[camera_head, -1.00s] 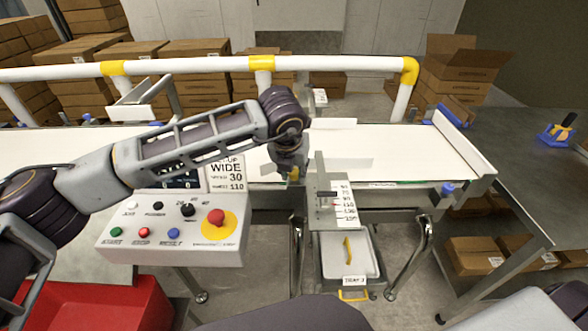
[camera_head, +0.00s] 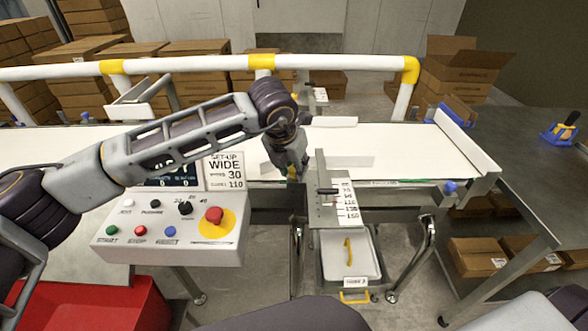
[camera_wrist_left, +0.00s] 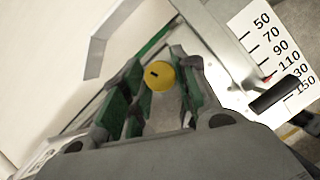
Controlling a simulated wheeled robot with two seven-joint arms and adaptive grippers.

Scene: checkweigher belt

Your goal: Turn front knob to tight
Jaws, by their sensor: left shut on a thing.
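The front knob (camera_wrist_left: 159,75) is yellow with a short dark mark on its face. In the wrist view it sits between the green-padded fingers of my left gripper (camera_wrist_left: 160,88), which is shut on it. In the head view my left gripper (camera_head: 292,176) points down at the front edge of the belt, and only a bit of yellow shows between its fingers. A white scale plate (camera_head: 346,201) stands just right of it. In the wrist view the scale (camera_wrist_left: 268,48) has a red pointer near 110 and a black handle (camera_wrist_left: 274,94). My right gripper is not in view.
A control panel (camera_head: 130,252) with buttons and a red stop button (camera_head: 214,215) stands left of the gripper. Its card reads "SET-UP WIDE", 30 and 110. The white belt (camera_head: 400,145) runs behind. A tray (camera_head: 333,262) is below the scale. A white rail (camera_head: 200,62) crosses behind.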

